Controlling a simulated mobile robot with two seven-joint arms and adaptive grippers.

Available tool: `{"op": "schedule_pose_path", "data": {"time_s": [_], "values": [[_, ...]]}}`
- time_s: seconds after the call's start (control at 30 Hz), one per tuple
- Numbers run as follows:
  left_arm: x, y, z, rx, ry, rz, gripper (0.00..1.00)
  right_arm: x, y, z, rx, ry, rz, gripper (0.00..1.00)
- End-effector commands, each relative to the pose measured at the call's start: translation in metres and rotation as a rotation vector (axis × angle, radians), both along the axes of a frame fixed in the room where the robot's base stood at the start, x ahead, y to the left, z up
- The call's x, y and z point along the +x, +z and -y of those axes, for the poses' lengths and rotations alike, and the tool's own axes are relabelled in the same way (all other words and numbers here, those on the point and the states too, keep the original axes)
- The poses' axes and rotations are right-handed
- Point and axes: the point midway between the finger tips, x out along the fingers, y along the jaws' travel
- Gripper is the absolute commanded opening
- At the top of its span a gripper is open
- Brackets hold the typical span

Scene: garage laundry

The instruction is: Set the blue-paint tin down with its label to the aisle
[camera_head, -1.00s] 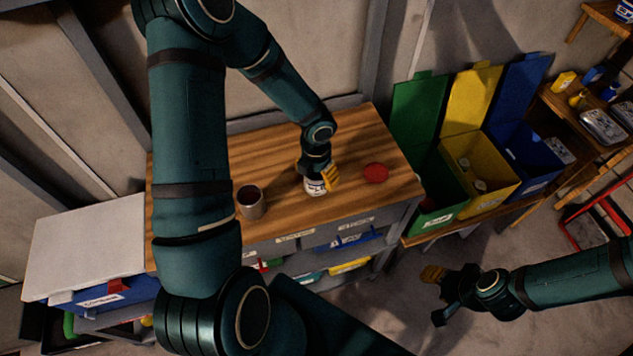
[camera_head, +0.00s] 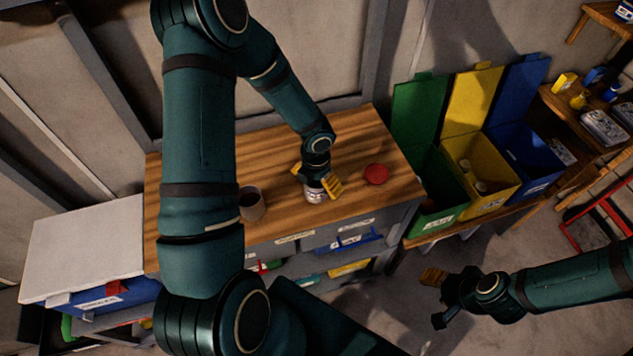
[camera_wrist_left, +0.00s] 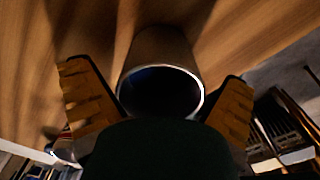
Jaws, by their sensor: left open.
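The blue-paint tin (camera_head: 315,195) stands on the wooden worktop, with a pale label partly showing below my gripper. In the left wrist view the tin (camera_wrist_left: 165,47) is a grey cylinder with a dark blue open top. My left gripper (camera_head: 317,179) is open, with its yellow fingers on either side of the tin; in the wrist view the fingers (camera_wrist_left: 160,108) are spread around it. I cannot read the label or tell its exact facing. My right gripper (camera_head: 438,297) is open and empty, low over the floor at right.
A grey-brown can (camera_head: 251,204) stands left of the tin, partly behind my left arm. A red disc (camera_head: 376,174) lies to its right. The worktop (camera_head: 355,135) is clear behind it. Green, yellow and blue bins (camera_head: 480,205) stand to the right.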

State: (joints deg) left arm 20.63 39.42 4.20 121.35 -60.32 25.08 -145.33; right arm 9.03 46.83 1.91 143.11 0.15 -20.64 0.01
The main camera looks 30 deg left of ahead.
Motion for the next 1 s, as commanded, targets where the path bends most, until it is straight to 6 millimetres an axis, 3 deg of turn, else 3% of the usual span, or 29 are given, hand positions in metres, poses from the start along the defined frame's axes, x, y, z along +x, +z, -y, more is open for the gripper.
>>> {"op": "schedule_pose_path", "data": {"time_s": [0.17,0.6,0.83,1.0], "values": [[0.001,0.019,0.0,0.001,0.0,0.003,1.0,0.0,0.006,0.0,0.0,0.001,0.0,0.47],[0.001,0.104,-0.001,0.001,0.001,0.002,1.0,0.001,0.023,0.0,0.001,0.005,0.0,0.47],[0.0,0.12,0.001,-0.004,0.012,0.0,1.0,0.001,0.021,0.0,0.002,0.005,-0.001,0.47],[-0.005,0.108,0.024,-0.072,0.21,-0.01,1.0,0.001,0.021,0.0,0.002,0.005,-0.001,0.47]]}}
